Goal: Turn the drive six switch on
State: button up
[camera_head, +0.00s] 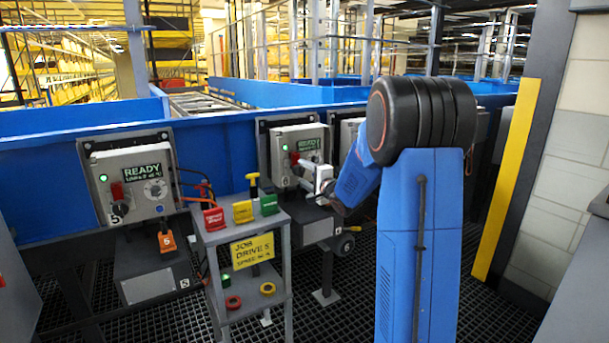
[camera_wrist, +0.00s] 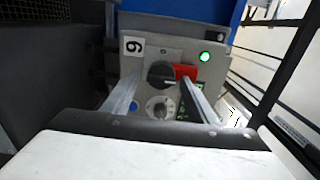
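The drive six box (camera_head: 284,147) is a grey panel on the blue conveyor side, with a green-lit screen (camera_head: 309,145). In the wrist view the panel (camera_wrist: 140,62) fills the middle, with a label that looks like an upside-down 6 (camera_wrist: 134,46). Its black rotary switch (camera_wrist: 160,74) has a red part (camera_wrist: 186,71) beside it. A white dial (camera_wrist: 160,107) sits just below in the picture, and a green lamp (camera_wrist: 205,57) is lit. My gripper (camera_head: 322,180) is in front of the box. In the wrist view its two fingers (camera_wrist: 160,85) are apart, on either side of the switch; contact cannot be told.
A similar drive 5 box (camera_head: 104,167) reading READY stands left, with an orange tag (camera_head: 167,241) below. A grey cart (camera_head: 285,233) holds red, yellow and green blocks and a yellow "JOB DRIVE 5" sign (camera_head: 251,250), close left of my arm. Another box (camera_head: 348,132) is partly hidden behind my arm.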

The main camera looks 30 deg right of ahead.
jog(key=s, duration=1.7)
jog(key=shift+s+d, duration=0.2)
jog(key=shift+d, duration=0.1)
